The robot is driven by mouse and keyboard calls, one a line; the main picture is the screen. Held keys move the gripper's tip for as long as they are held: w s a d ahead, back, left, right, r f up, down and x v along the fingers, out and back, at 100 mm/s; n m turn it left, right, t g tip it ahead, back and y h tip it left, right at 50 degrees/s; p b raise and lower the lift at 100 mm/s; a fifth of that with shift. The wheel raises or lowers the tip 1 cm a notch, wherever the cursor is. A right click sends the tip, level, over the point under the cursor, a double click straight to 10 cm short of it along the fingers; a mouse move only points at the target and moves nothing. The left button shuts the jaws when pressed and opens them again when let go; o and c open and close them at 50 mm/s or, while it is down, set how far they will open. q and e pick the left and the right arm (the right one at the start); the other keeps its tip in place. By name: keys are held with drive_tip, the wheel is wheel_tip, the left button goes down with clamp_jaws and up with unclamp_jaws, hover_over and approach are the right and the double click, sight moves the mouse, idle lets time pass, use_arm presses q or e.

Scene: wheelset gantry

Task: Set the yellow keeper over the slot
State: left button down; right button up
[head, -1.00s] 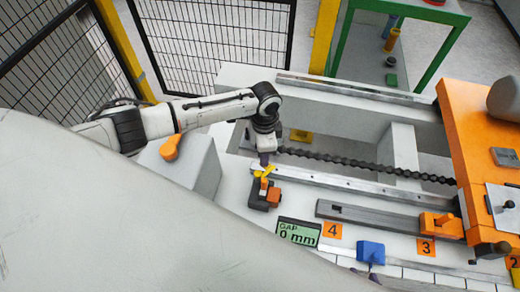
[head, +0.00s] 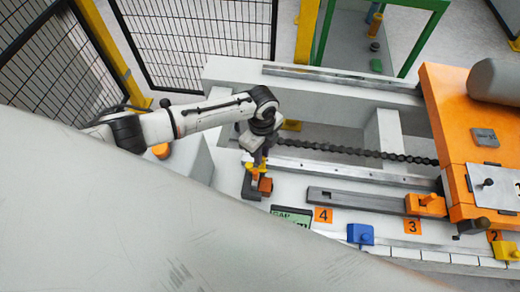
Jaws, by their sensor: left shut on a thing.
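My left gripper (head: 259,160) reaches in from the left and points down. It is shut on the yellow keeper (head: 256,170), a small yellow piece at its fingertips. The keeper is just above or at a small dark bracket (head: 249,188) with an orange block (head: 265,185) on it. The slot itself is too small and too covered to make out, and I cannot tell whether the keeper touches the bracket. My right gripper is not in view.
A dark chain (head: 345,151) and a steel rail (head: 350,173) run right of the gripper. A grey bar with an orange clamp (head: 427,204), a blue block (head: 360,234) and a partly hidden gap display (head: 291,216) lie nearer. An orange carriage (head: 455,120) stands at right.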

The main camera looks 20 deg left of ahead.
use_arm(q)
drive_tip(key=shift+s+d+m, duration=0.15)
drive_tip(key=shift+d+m, duration=0.1)
drive_tip(key=shift+m, duration=0.25)
drive_tip(key=c, duration=1.6)
unclamp_jaws()
drive_tip(key=shift+s, duration=0.1)
drive_tip(key=shift+c, duration=0.2)
drive_tip(key=shift+r, duration=0.15)
wheel_tip(320, 180, up, 10)
drive_tip(key=p, duration=0.1)
